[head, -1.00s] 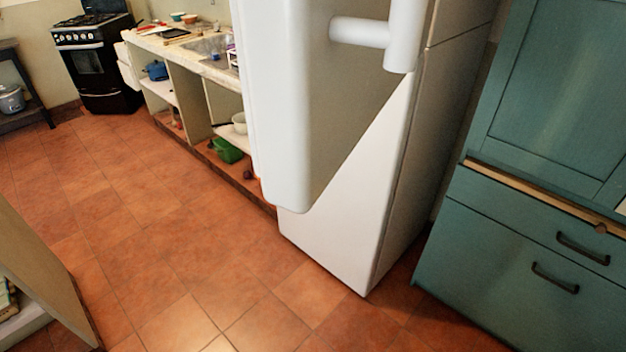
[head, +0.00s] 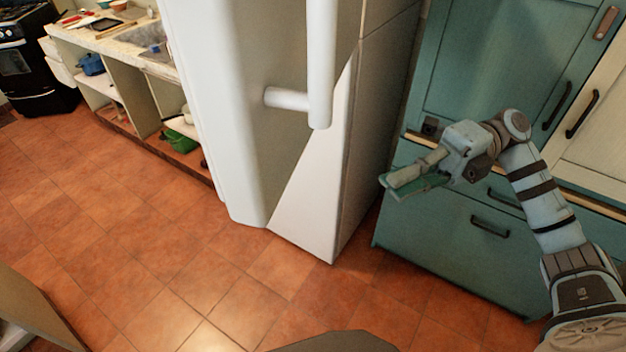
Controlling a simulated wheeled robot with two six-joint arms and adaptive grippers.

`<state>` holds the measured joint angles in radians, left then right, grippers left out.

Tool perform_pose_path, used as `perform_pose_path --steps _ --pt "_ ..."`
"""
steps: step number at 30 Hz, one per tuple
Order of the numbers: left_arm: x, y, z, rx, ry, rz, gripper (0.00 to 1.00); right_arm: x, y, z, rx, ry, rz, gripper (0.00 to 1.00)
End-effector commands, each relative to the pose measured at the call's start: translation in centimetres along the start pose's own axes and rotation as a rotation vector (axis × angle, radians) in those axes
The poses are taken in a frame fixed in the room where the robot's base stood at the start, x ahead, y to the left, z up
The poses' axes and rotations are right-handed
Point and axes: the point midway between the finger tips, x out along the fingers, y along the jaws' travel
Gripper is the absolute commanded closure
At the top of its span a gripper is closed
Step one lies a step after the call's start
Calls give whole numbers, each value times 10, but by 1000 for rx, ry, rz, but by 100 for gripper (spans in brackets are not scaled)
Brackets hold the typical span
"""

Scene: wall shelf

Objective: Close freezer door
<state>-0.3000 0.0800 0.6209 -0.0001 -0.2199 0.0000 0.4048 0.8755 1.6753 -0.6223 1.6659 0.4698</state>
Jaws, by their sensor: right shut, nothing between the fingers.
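The white freezer door (head: 205,110) stands open in the head view, its edge swung out toward me. Its long white handle (head: 320,70) faces me on the right part of the door. The freezer body (head: 312,205) is behind it, with its shaded side on the right. The top of the door and the freezer's inside are out of sight. My right gripper (head: 390,188) is shut and empty, pointing left. It is to the right of the handle and door, in front of the teal cabinet, apart from the door. My left gripper is not in view.
The teal cabinet (head: 440,235) with dark handles stands right of the freezer, behind my right arm. A counter (head: 105,42) with open shelves and a black stove (head: 30,70) are at the left. The tiled floor (head: 130,235) before the door is clear.

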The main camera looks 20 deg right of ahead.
Motion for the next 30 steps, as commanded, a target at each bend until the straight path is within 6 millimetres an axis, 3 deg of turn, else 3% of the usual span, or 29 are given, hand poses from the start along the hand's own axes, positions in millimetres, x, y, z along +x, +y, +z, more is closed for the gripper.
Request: perform_pose_path --steps 5,15,21,30 --pt "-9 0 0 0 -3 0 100 27 1 0 0 3 7 100" --pt "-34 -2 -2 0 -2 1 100 100 4 3 -1 -2 17 100" --pt "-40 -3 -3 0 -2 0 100 119 2 24 -1 -2 15 100" --pt "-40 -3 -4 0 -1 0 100 123 -1 29 2 -3 12 100"
